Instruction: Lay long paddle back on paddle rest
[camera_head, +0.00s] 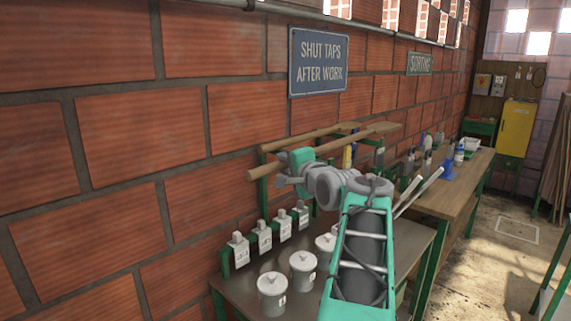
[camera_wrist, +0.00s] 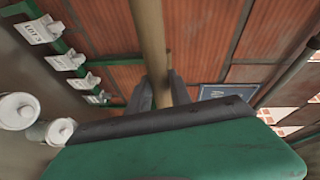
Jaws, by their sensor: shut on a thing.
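The long paddle (camera_head: 340,145) is a pale wooden pole that widens to a flat end at the right in the head view. My gripper (camera_head: 285,164) is shut on its shaft near the left end; the wrist view shows the shaft (camera_wrist: 151,40) between the two dark fingers (camera_wrist: 160,92). The paddle is roughly level, along the brick wall. The paddle rest (camera_head: 263,190) is a green frame with uprights by the wall, partly hidden by my arm. A second wooden pole (camera_head: 300,139) lies behind, closer to the wall. I cannot tell whether the held paddle touches the rest.
Below is a bench (camera_head: 245,290) with several lidded white pots (camera_head: 272,290) and a row of taps with white labels (camera_head: 239,250). A wooden bench (camera_head: 445,185) with bottles stands further right. The brick wall, with a blue sign (camera_head: 318,62), is close behind. Open floor (camera_head: 480,260) lies right.

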